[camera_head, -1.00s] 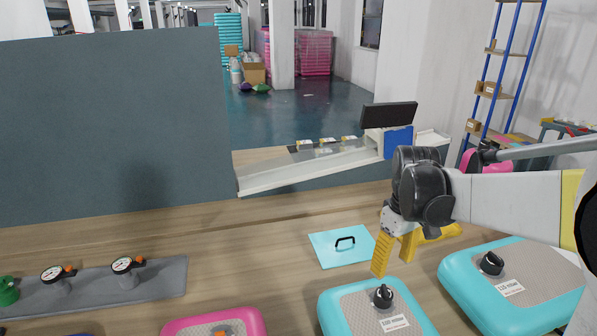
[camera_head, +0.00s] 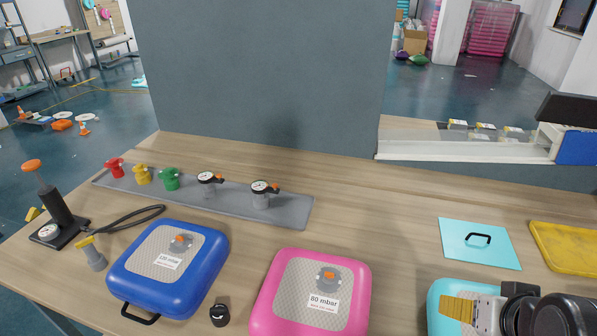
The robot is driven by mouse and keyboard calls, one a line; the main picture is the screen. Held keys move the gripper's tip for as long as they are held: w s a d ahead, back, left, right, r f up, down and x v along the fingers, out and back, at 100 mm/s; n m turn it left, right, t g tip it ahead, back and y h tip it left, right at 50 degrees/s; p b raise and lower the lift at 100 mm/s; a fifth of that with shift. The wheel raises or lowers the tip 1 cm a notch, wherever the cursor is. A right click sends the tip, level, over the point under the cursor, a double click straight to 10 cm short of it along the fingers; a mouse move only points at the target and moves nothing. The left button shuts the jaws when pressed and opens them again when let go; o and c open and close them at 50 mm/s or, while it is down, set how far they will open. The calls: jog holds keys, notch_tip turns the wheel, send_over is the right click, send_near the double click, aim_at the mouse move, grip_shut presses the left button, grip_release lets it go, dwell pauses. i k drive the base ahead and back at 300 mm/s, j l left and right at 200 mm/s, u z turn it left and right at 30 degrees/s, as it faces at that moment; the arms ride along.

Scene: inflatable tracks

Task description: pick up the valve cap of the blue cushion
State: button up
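The blue cushion (camera_head: 190,285) lies at the front left of the table. It has a grey patch, a label and a grey valve with an orange centre (camera_head: 180,243). A small black knob-like cap (camera_head: 220,315) stands on the table just right of the blue cushion, between it and the pink cushion (camera_head: 345,305). My gripper (camera_head: 458,309), with yellow ribbed fingers, is at the lower right over the turquoise cushion (camera_head: 440,292), far right of the black cap. Only one finger face shows clearly, so its opening is hidden.
A grey strip (camera_head: 290,208) holds coloured fittings and gauges. A hand pump (camera_head: 62,220) with a hose stands at left. A turquoise plate with a handle (camera_head: 455,240) and a yellow tray (camera_head: 570,245) lie at right. A dark panel (camera_head: 260,80) rises behind.

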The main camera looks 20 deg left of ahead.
aim_at(219, 313)
jog(key=u, duration=1.85)
